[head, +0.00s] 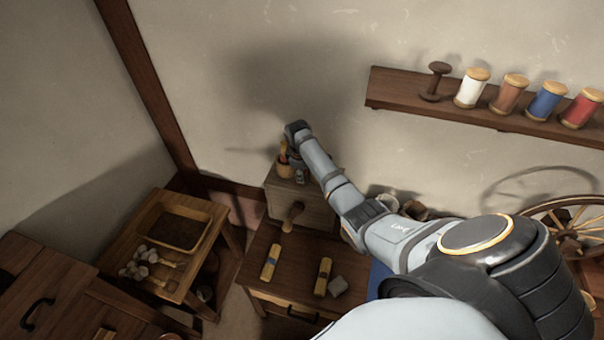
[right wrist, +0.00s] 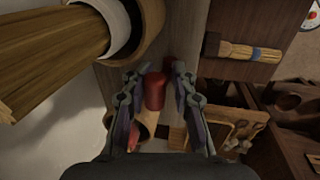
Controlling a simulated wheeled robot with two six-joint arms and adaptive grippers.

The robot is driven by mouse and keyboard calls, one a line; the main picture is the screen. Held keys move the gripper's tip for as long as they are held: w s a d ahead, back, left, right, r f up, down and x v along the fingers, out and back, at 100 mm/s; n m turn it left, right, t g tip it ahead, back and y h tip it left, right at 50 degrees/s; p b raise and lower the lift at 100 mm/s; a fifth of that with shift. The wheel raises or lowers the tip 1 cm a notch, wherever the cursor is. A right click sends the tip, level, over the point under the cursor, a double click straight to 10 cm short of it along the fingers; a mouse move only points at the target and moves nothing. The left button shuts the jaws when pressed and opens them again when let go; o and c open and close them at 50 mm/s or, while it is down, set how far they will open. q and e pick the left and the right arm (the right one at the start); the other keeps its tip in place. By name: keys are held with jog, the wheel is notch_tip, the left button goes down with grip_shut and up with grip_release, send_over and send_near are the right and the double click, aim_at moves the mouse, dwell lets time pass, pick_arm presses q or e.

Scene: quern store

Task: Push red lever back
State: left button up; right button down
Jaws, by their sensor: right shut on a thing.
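The red lever (right wrist: 155,91) shows as a rounded red grip in the right wrist view. My right gripper (right wrist: 156,72) has its two fingers on either side of it and is shut on it. In the head view my right arm reaches across to the wooden box (head: 300,210) near the wall, which has a round wooden knob (head: 292,214) on its front. My left gripper is not in view.
A side table with a dark tray (head: 178,228) stands at left. A shelf of spools (head: 510,125) and a wheel (head: 570,225) are at right.

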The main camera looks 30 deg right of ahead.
jog(key=shift+w+d+r, duration=0.4)
dwell(0.4)
jog(key=c, duration=1.4)
grip_release()
jog(key=shift+c, duration=0.2)
jog(key=o, duration=0.5)
jog(key=shift+d+f, duration=0.15)
jog(key=shift+f, duration=0.1)
jog(key=shift+o, duration=0.7)
jog(key=shift+f, duration=0.2)
jog(key=shift+s+a+r, duration=0.1)
jog(key=shift+a, duration=0.1)
jog(key=shift+r, duration=0.35)
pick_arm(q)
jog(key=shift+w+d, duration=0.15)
pick_arm(e)
notch_tip(320, 180, up, 11)
jog(key=s+a, duration=0.1)
jog(key=shift+s+a, duration=0.2)
jog(key=shift+a, duration=0.1)
jog(key=shift+s+a+f, duration=0.1)
